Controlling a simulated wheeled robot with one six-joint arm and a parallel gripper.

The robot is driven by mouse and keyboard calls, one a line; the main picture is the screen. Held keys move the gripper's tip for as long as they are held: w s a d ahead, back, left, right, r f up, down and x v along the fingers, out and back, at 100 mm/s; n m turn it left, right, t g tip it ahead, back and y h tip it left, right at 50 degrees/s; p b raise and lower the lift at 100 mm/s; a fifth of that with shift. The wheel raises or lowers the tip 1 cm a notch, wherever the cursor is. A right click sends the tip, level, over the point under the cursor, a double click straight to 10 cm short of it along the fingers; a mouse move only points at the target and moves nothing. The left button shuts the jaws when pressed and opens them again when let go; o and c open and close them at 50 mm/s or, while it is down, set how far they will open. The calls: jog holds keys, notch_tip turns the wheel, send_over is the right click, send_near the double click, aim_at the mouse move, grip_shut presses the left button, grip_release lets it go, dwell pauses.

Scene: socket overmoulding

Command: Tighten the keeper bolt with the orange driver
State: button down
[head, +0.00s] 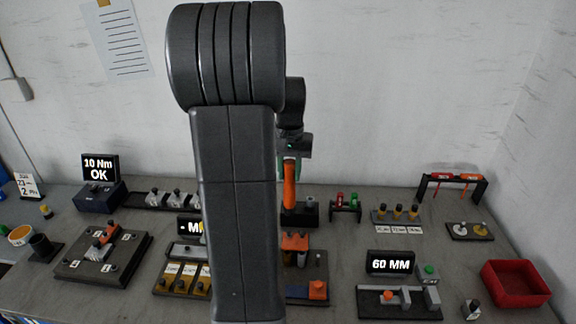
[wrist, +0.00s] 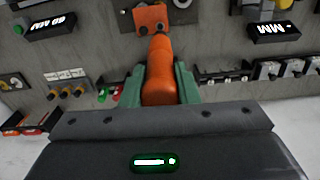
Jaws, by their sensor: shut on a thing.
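My gripper (wrist: 160,86) is shut on the orange driver (wrist: 160,68), with a green finger on each side of its handle. In the head view the driver (head: 290,185) hangs upright below my wrist, partly hidden by my arm. Its lower end overlaps a black block (head: 308,215); I cannot tell whether it sits in the block or stands in front or behind it. An orange bracket (head: 296,242) on a dark fixture plate (head: 318,270) is nearer, and it also shows beyond the driver in the wrist view (wrist: 150,17). I cannot pick out the keeper bolt.
A display reading 10 Nm OK (head: 99,168) and a numbered fixture plate (head: 130,250) stand left. A 60 MM display (head: 390,263), a gauge (head: 375,303) and a red bin (head: 513,284) are right. A rack with red-orange tools (head: 455,178) stands at the back right.

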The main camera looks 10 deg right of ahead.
aim_at(289, 208)
jog(key=shift+f, duration=0.2)
jog(key=shift+f+b, duration=2.25)
jog(key=shift+f, duration=1.15)
jog(key=shift+p, duration=0.35)
jog(key=shift+s+f+b, duration=0.2)
jog(key=shift+f+b, duration=0.6)
jog(key=shift+f, duration=0.55)
dwell(1.6)
